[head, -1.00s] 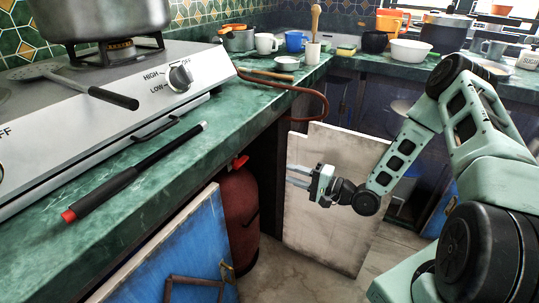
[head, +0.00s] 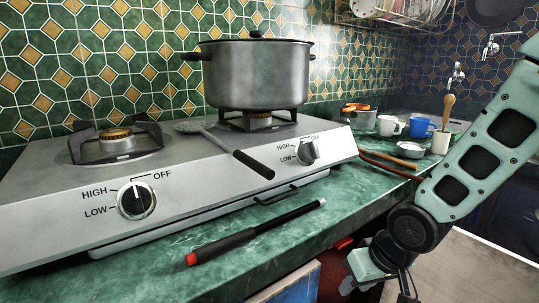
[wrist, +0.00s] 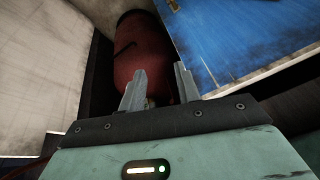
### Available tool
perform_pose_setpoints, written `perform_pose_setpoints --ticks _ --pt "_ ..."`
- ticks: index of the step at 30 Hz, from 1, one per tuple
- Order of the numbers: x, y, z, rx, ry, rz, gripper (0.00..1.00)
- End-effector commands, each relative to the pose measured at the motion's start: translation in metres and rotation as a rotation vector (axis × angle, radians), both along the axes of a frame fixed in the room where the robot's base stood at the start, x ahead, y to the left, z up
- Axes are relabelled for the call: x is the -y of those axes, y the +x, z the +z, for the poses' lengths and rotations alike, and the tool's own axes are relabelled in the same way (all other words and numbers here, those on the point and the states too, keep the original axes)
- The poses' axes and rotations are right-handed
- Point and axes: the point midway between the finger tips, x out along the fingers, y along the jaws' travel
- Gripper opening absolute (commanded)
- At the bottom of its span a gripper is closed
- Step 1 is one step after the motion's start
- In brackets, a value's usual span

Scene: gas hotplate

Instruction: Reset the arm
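My gripper (wrist: 160,70) shows in the wrist view with its two fingers apart and nothing between them. A red gas cylinder (wrist: 140,45) stands beyond the fingertips, under the counter. In the head view my gripper (head: 375,268) is at the bottom edge, just in front of the counter's front edge, and its fingertips are cut off or hidden. My arm comes down to it from the right side of the picture.
A gas hotplate (head: 225,205) stands on the green counter (head: 165,262), with a steel pot (head: 257,78) on its right burner. A spatula (head: 240,152) lies on it. A black lighter (head: 255,232) lies in front. Cups (head: 388,126) stand behind. A blue door (wrist: 235,40) hangs near the gripper.

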Motion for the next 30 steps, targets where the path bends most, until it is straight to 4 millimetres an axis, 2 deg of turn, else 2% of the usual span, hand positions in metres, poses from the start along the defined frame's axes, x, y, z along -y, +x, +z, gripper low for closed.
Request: perform_pose_setpoints --ticks 1,6,15,25,30 --pt "-0.010 -0.022 0.015 -0.013 -0.049 0.056 0.33" --pt "-0.024 -0.090 0.045 -0.100 -0.161 0.200 0.33" --pt "-0.032 -0.193 0.081 -0.233 -0.234 0.415 0.33" --pt "-0.031 -0.190 0.152 -0.239 -0.234 0.406 0.33" --pt "-0.031 -0.189 0.203 -0.238 -0.234 0.405 0.33"
